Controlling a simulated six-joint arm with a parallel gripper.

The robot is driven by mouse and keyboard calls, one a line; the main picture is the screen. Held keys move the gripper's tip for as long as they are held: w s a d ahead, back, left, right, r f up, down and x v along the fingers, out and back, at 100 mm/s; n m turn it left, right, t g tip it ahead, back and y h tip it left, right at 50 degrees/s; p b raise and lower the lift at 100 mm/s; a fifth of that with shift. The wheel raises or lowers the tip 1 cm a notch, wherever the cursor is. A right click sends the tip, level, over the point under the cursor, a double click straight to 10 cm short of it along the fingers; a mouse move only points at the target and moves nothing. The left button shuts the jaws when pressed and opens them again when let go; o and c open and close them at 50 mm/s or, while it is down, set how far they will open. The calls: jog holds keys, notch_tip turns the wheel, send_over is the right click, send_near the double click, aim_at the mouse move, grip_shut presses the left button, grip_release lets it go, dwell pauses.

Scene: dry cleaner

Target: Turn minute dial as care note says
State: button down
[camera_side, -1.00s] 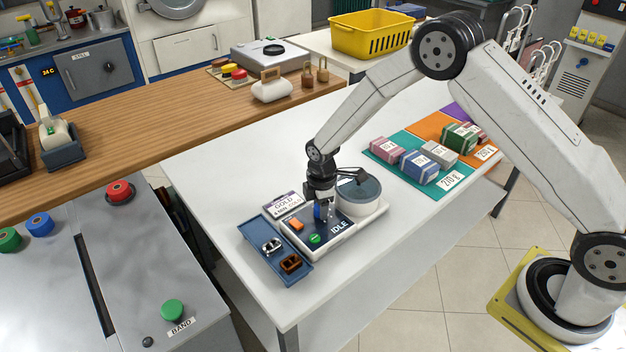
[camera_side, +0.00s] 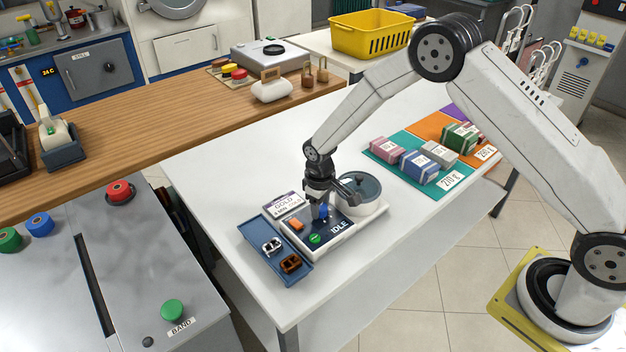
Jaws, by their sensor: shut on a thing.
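The small machine (camera_side: 347,232) stands on the white table, with a dark panel that reads IDLE, an orange button (camera_side: 296,224) and a green button (camera_side: 314,238). A round tub with a grey-blue lid (camera_side: 364,187) is at its back right. The care note (camera_side: 285,203) lies behind the panel and reads GOLD, with a smaller line that seems to say 4 MIN. My gripper (camera_side: 320,213) points down over the panel, shut on the blue dial (camera_side: 324,211). The fingers partly hide the dial, and its setting cannot be read.
A blue tray (camera_side: 263,237) with a silver and a brown clip-like piece lies left of the machine. Wrapped bundles, such as a blue one (camera_side: 418,166), stand on coloured mats to the right. The table front is clear.

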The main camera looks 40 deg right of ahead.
jog(key=m, duration=0.3)
jog(key=shift+m, duration=2.3)
jog(key=shift+c, duration=1)
grip_release()
jog(key=shift+r, duration=0.15)
jog(key=shift+a+r, duration=0.1)
jog(key=shift+r, duration=3.65)
